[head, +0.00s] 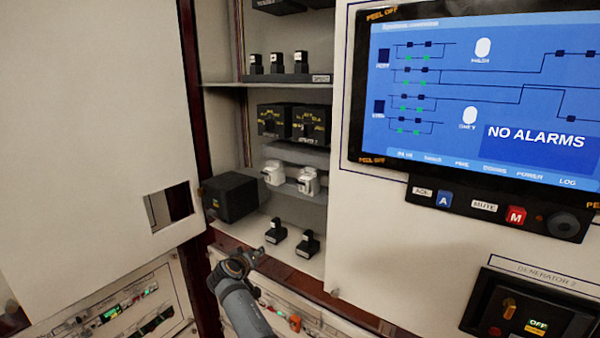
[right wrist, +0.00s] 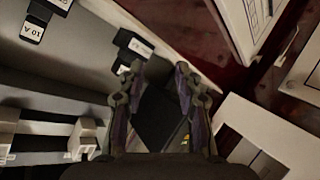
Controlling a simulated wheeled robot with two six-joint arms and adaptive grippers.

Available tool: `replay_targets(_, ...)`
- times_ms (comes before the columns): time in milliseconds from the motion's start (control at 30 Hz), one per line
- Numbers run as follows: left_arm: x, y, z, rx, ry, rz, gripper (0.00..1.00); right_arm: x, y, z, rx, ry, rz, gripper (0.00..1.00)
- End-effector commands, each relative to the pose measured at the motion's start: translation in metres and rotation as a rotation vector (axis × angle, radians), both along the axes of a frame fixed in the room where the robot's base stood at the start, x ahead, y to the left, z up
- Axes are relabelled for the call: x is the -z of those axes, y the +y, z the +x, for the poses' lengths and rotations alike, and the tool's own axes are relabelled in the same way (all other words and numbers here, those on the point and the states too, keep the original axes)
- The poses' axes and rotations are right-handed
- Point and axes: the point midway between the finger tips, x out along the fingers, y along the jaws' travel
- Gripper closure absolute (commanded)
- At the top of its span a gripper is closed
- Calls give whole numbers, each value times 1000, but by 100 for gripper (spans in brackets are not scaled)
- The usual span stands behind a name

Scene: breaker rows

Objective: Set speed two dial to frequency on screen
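The screen (head: 480,95) is in the upper right of the head view. It shows a blue line diagram and the words "NO ALARMS"; I can read no frequency value on it. I cannot make out a dial marked speed two. A panel labelled "GENERATOR 2" (head: 528,308) with an orange knob and an "OFF" display is at the lower right, partly cut off. My right gripper (head: 240,262) is below the black box (head: 232,196) and left of the black switches. In the right wrist view its fingers (right wrist: 160,72) are apart, with a dark box behind them. My left gripper is out of view.
An open cabinet holds shelves with black breakers (head: 278,62), white switches (head: 290,178) and black switches (head: 292,237). A large pale door (head: 95,110) with a square cutout stands at the left. A button strip (head: 497,208) is under the screen.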

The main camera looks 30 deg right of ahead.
Motion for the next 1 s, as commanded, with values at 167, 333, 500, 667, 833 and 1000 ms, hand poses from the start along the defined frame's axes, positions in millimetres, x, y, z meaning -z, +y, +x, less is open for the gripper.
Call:
replay_targets(167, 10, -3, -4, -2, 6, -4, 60, -238, -20, -13, 272, -377, -50, 66)
replay_targets(333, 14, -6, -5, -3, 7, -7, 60, -363, -32, -72, 476, -620, -29, 66)
replay_targets(500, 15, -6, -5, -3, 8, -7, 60, -401, -36, -101, 553, -705, -12, 66)
replay_targets(667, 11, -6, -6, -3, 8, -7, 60, -403, -42, -100, 558, -708, -14, 66)
replay_targets(833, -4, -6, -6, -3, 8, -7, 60, -406, -69, -88, 557, -705, -19, 66)
replay_targets(1000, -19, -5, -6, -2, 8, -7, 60, -406, -103, -74, 555, -704, -19, 66)
